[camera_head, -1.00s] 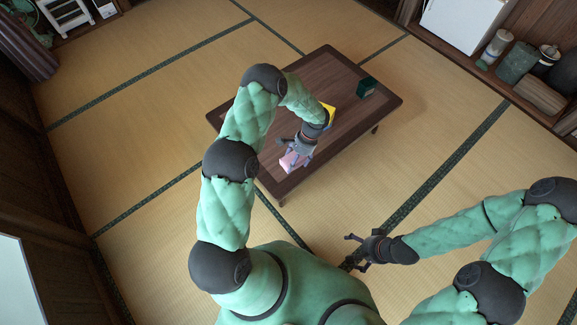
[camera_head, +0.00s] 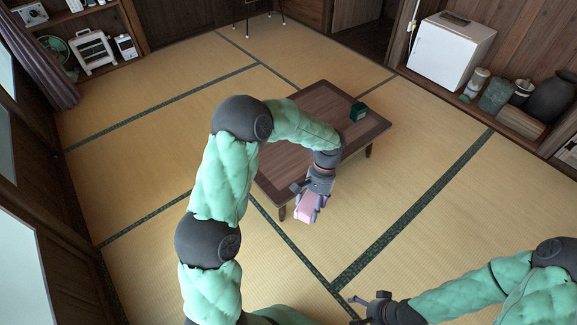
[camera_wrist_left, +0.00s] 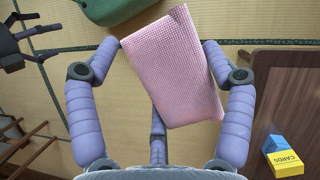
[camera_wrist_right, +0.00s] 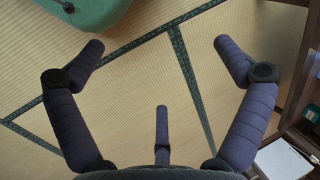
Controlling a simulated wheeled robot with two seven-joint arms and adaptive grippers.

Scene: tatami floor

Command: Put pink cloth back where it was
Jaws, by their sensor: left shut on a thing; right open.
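The pink cloth (camera_head: 308,208) is a folded, waffle-textured block. It also shows large in the left wrist view (camera_wrist_left: 173,70), tilted between the purple fingers. My left gripper (camera_head: 311,198) is shut on it and holds it off the near edge of the low table (camera_head: 325,107), in front of the table in the head view. My right gripper (camera_head: 362,306) is open and empty at the bottom of the head view. The right wrist view shows its fingers (camera_wrist_right: 160,65) spread wide over the tatami with nothing between them.
A dark green box (camera_head: 358,112) stands on the table's far right part. A blue and yellow card box (camera_wrist_left: 283,158) lies on the table in the left wrist view. A white cabinet (camera_head: 450,50) and several jars stand along the right wall. The tatami floor around the table is mostly clear.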

